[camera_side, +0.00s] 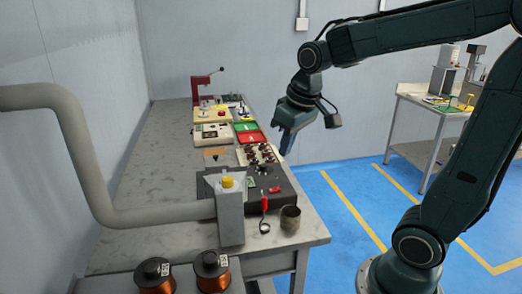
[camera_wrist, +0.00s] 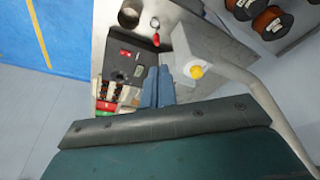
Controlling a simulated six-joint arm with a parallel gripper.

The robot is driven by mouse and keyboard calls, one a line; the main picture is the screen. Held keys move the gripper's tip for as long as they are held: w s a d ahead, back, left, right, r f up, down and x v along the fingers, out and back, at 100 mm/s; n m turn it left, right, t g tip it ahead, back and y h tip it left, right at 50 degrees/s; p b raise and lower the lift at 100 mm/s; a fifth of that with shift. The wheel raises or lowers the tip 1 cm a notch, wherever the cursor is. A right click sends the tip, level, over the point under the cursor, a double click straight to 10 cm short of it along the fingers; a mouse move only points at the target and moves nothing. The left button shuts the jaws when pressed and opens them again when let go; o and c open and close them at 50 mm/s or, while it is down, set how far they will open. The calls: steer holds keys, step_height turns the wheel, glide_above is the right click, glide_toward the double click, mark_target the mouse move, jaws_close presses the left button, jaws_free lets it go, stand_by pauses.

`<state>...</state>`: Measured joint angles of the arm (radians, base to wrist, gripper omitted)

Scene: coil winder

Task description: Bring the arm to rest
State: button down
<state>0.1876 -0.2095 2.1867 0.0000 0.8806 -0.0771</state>
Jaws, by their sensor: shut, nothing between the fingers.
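My gripper (camera_side: 287,143) hangs from the bent arm in the side view, pointing down, above the right edge of the grey workbench (camera_side: 160,173). It is clear of the bench and touches nothing. In the wrist view, the two blue fingers (camera_wrist: 157,88) are together with nothing between them. Behind them in that view lies the dark coil winder base (camera_wrist: 128,60), which also shows in the side view (camera_side: 285,189).
A grey post with a yellow button (camera_side: 227,182) and a thick curved pipe (camera_side: 75,150) stand at the front. A metal cup (camera_side: 290,218), a red-handled tool (camera_side: 264,207) and copper wire spools (camera_side: 211,270) are nearby. Another table (camera_side: 418,92) stands at the right. Blue floor lies between.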

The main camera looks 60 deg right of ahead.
steer(key=s+a+n+t, duration=0.1)
steer(key=s+a, duration=0.4)
steer(key=s, duration=0.7)
steer(key=shift+s+a+r+t+y, duration=0.2)
steer(key=shift+a+r+t+y, duration=0.2)
steer(key=shift+t, duration=0.3)
